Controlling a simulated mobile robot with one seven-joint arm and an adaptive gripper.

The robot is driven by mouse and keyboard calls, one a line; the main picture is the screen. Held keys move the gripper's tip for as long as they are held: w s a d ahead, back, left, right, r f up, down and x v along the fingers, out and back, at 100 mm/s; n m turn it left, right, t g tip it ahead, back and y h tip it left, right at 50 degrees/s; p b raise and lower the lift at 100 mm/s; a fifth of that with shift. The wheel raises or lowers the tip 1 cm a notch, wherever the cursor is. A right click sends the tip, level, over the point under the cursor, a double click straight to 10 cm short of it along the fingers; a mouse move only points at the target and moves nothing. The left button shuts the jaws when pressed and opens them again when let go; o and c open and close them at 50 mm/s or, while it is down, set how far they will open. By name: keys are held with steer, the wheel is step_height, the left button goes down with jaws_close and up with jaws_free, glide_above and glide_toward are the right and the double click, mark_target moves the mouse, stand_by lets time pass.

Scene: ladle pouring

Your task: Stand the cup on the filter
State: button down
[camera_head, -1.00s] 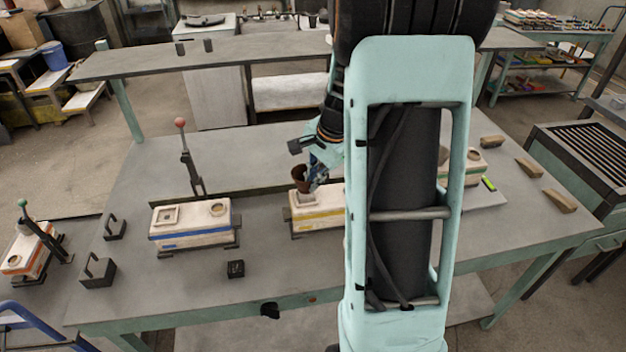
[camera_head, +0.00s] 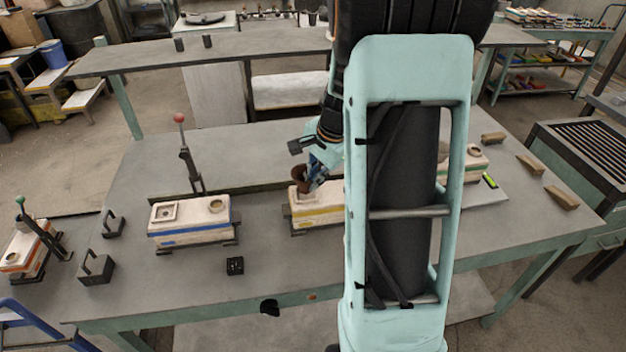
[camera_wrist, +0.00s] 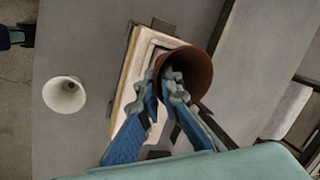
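The brown cup (camera_head: 300,178) is held by my gripper (camera_head: 312,174) over the left part of the white mould block with the yellow stripe (camera_head: 316,217). In the wrist view the cup (camera_wrist: 200,66) opens toward the camera. The blue fingers of my gripper (camera_wrist: 168,82) are closed on its wall. A square pale frame (camera_wrist: 148,52) on the block shows beside and under the cup; I take it for the filter seat. The filter itself is hidden by the cup and fingers. I cannot tell whether the cup's base touches it.
A blue-striped block (camera_head: 190,228) stands left, with a red-knobbed lever (camera_head: 188,155) behind it. A white funnel-like piece (camera_wrist: 64,95) stands on the table in the wrist view. My arm hides the table's middle right. Several tan bricks (camera_head: 530,165) lie at right.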

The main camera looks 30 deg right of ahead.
steer(key=c, duration=2.1)
jaws_free()
steer(key=shift+r, duration=0.1)
steer(key=v, duration=1.2)
